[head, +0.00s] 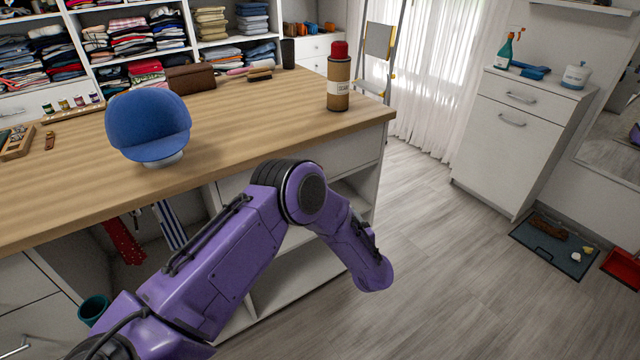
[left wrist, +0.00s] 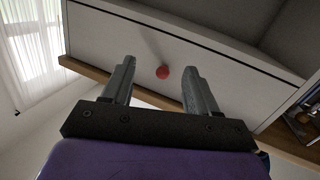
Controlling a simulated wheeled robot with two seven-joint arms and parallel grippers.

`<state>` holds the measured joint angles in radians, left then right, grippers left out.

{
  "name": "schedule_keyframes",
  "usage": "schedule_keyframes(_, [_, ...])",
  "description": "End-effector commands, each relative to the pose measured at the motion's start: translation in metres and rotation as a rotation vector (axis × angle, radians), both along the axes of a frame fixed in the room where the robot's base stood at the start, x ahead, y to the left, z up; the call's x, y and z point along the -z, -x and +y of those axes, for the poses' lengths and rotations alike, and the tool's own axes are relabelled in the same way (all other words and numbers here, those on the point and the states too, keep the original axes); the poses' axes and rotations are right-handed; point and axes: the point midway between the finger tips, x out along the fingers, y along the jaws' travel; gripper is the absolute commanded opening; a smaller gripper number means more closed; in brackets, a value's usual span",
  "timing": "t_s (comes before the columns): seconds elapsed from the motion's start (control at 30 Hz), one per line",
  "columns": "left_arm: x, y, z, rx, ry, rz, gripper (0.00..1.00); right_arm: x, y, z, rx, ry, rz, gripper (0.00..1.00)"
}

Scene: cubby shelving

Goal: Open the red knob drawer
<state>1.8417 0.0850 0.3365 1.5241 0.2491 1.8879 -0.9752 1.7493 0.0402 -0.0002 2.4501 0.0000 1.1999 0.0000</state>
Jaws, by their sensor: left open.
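The drawer looks shut. Whether the fingers reach past the knob I cannot tell. In the head view my purple left arm crosses in front of the wooden-topped counter; the gripper itself and the red knob are hidden there. My right gripper is in neither view.
The counter top (head: 240,115) holds a blue cap (head: 148,122) on a stand and a brown canister with a red lid (head: 339,78). A white cabinet (head: 520,130) stands at the right. A grey mat (head: 555,245) lies before it. The floor between is clear.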

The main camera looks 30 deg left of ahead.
Motion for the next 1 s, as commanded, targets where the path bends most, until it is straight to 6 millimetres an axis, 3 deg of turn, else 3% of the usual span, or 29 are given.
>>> schedule_keyframes(0.03, [-0.017,-0.015,0.007,-0.094,-0.009,-0.057,0.59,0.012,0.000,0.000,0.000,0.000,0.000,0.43])
schedule_keyframes(0.1, [-0.042,-0.026,0.015,-0.204,-0.014,-0.096,0.59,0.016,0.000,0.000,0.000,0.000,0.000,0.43])
schedule_keyframes(0.23, [-0.063,-0.032,0.024,-0.302,-0.008,-0.117,0.59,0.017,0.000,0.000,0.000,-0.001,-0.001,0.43])
schedule_keyframes(0.7, [-0.065,-0.067,0.106,-0.305,-0.009,-0.115,0.59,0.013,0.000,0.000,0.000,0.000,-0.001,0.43])
schedule_keyframes(1.0, [-0.065,-0.072,0.117,-0.301,-0.011,-0.115,0.59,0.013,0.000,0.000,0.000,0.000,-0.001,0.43])
